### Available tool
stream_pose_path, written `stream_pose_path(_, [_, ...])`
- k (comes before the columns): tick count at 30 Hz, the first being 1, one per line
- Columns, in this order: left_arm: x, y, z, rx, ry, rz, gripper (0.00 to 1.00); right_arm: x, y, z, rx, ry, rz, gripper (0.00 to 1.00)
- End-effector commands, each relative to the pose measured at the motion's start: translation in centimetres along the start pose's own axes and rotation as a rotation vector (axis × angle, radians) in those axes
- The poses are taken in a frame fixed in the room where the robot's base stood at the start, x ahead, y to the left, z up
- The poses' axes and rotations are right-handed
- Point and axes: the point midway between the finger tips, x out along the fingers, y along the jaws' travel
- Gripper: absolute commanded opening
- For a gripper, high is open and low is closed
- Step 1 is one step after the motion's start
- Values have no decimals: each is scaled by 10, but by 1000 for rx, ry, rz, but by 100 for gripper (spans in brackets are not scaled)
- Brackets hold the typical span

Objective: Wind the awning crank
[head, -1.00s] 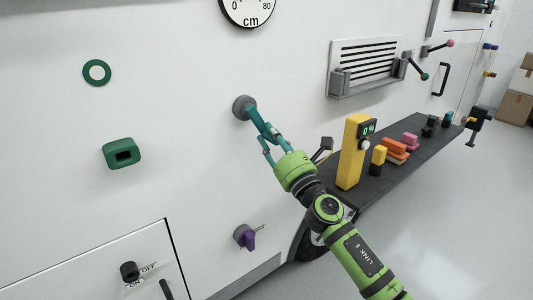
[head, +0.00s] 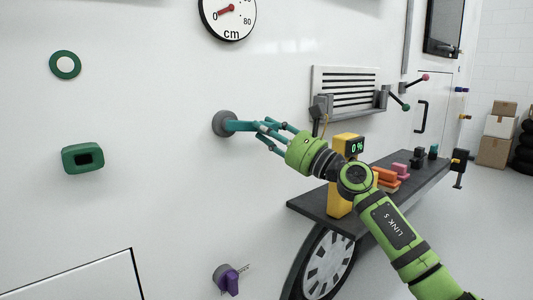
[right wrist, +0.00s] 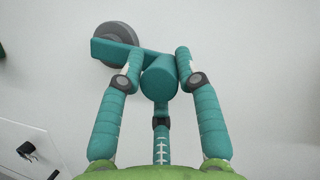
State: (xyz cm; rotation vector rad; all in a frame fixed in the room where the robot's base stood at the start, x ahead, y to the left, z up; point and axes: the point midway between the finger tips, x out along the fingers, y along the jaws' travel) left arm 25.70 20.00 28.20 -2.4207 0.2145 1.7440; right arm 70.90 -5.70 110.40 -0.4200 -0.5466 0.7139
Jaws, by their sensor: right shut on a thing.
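The awning crank has a round grey hub (head: 224,123) on the white wall, with a teal arm (head: 240,125) pointing right, nearly level. In the right wrist view the grey hub (right wrist: 119,36) is at upper left, and the crank arm (right wrist: 108,51) runs from it to a round teal handle (right wrist: 160,79). My right gripper (head: 268,130) is shut on this handle, with its fingers on both sides of it. Above the crank, a round cm dial (head: 240,22) with a red needle is cut by the picture's top. My left gripper is not in view.
A green ring (head: 53,66), a green socket (head: 68,158) and a purple knob (head: 232,283) are on the wall. Right of the crank are a vent (head: 345,80) and a dark shelf (head: 308,204) bearing a yellow post (head: 337,200) and several small blocks.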

Motion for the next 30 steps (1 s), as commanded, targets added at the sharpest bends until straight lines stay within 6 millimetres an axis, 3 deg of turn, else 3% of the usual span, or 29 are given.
stream_pose_path(12, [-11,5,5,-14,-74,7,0,5,-8,13,-190,-1,76,0])
stream_pose_path(30, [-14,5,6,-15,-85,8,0,7,-14,21,-226,-9,79,0])
